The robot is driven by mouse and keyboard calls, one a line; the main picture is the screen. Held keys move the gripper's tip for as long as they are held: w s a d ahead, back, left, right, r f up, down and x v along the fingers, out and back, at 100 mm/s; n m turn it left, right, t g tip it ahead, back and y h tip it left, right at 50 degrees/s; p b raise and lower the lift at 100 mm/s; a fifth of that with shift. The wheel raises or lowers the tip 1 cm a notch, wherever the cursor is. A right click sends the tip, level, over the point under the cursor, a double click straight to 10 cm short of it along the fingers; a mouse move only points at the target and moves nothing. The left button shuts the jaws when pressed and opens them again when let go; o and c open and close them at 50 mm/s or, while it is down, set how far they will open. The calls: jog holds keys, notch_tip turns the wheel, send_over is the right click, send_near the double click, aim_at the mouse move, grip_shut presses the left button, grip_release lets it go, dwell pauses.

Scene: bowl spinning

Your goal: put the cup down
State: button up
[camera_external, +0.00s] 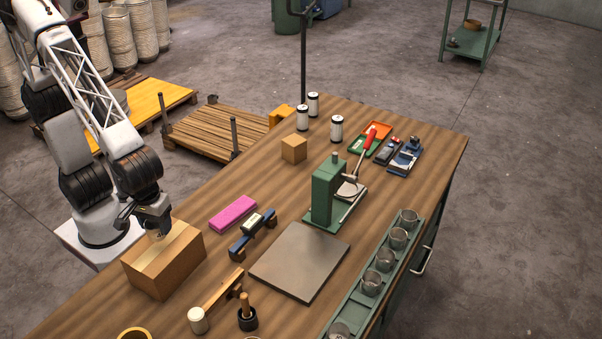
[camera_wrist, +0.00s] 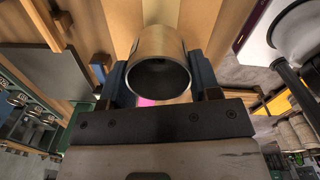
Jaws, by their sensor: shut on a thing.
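My gripper (camera_external: 156,222) is low over the cardboard box (camera_external: 178,268) at the left of the table in the external view. In the wrist view, my gripper (camera_wrist: 160,82) is shut on a metallic cup (camera_wrist: 160,45), with one dark blue finger on each side. The cup's round dark opening faces the wrist camera. The box's brown top with its pale tape strip shows behind the cup. In the external view the cup is mostly hidden by my gripper, and I cannot tell whether it touches the box.
A pink block (camera_external: 232,213), a blue stand (camera_external: 252,235) and a grey plate (camera_external: 300,262) lie right of the box. A mallet (camera_external: 199,320) lies in front. A green press (camera_external: 326,192) stands mid-table. A green rack with several clear cups (camera_external: 384,260) runs along the right edge.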

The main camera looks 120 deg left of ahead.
aim_at(159, 232)
jog(key=shift+f, duration=1.75)
jog(key=shift+f, duration=0.1)
jog(key=o, duration=0.9)
notch_tip(159, 232, up, 12)
jog(key=shift+s, duration=0.15)
